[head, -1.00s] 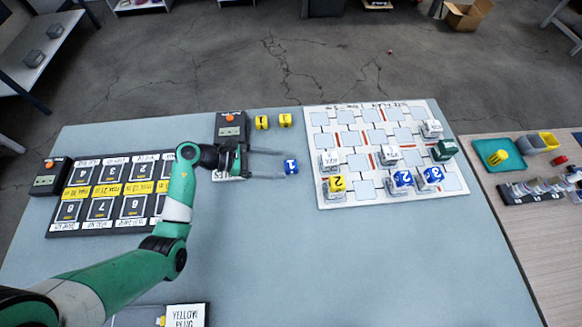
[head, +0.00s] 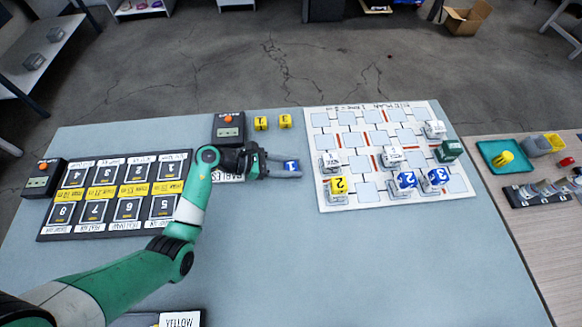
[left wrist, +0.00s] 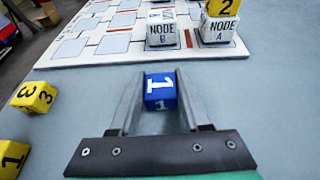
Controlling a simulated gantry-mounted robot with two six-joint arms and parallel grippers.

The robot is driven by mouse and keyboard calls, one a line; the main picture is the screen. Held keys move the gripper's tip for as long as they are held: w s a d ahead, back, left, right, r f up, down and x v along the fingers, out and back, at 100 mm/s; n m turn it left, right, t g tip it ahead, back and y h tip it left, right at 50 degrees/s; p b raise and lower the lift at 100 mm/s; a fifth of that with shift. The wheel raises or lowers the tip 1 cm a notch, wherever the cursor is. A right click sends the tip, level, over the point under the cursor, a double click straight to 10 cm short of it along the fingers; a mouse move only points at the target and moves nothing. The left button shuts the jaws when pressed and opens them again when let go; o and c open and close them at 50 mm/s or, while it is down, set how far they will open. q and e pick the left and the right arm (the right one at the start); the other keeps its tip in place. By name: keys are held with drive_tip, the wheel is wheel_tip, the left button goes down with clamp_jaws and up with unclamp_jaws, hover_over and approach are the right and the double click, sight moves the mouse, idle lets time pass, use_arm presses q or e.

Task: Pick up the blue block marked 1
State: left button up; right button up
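The blue block marked 1 (head: 291,165) is on the grey table, left of the white grid board. My left gripper (head: 288,169) reaches to it from the left, with a finger along each side. In the left wrist view the blue block (left wrist: 161,91) fills the gap between the fingertips of the left gripper (left wrist: 161,98), which look shut on it. It looks to be at table level; I cannot tell if it is lifted. My right gripper is not in view.
Two yellow blocks (head: 261,123) stand behind my gripper, near a black box with an orange button (head: 228,117). The white grid board (head: 350,116) at right holds white, blue, yellow and green blocks. A numbered panel (head: 100,227) lies left. The table's front middle is clear.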

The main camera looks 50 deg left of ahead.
sight(291, 166)
use_arm(q)
clamp_jaws()
drive_tip(key=shift+r+p, duration=0.4)
drive_tip(key=shift+r, duration=0.15)
wheel_tip(291, 166, up, 3)
drive_tip(key=shift+f+p, duration=0.1)
drive_tip(key=shift+p, duration=0.9)
drive_tip(key=s+d+r+p, duration=0.4)
drive_tip(key=s+r+p, duration=0.2)
drive_tip(key=s+r, duration=0.3)
drive_tip(key=s, duration=0.4)
drive_tip(key=shift+s+p, duration=0.25)
drive_tip(key=shift+p, duration=0.15)
